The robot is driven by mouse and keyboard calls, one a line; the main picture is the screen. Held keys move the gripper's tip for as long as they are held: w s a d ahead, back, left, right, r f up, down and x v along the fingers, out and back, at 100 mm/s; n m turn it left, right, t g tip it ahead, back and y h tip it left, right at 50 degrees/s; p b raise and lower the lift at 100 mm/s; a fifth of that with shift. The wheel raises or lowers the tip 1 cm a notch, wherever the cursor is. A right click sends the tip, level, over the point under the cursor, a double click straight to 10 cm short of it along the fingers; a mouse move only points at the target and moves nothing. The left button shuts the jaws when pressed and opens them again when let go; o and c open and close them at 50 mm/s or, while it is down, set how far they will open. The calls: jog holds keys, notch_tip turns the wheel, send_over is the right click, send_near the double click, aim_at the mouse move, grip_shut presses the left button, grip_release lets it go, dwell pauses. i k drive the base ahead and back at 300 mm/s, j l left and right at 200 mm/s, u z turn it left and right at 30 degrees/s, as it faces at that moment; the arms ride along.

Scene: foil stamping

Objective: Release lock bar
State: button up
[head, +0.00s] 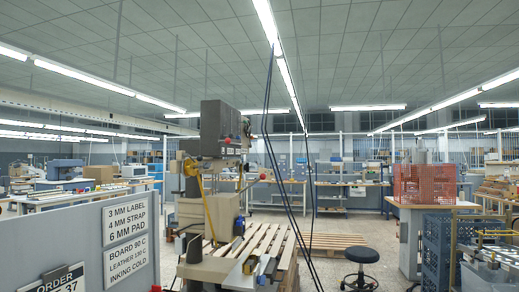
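A stamping machine with a dark grey head box (221,122) and a beige column (221,215) stands a little left of centre. A lever with a red knob (263,176) sticks out to the right of its head. A yellow curved part (207,205) runs down its left side. A blue part (239,226) sits low on the machine. I cannot tell which part is the lock bar; it is too small or hidden here. I cannot make out my gripper in the head view.
A grey panel (80,225) with signs about label, strap, pad and board fills the lower left. Wooden pallets (325,241) lie behind the machine. A black stool (361,256), a red crate (424,184) and blue crates (437,245) stand to the right. Dark cables (283,165) hang at centre.

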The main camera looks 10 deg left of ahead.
aim_at(228, 141)
jog(key=i+u, duration=0.4)
jog(key=i+l+u, duration=0.2)
jog(key=u, duration=0.25)
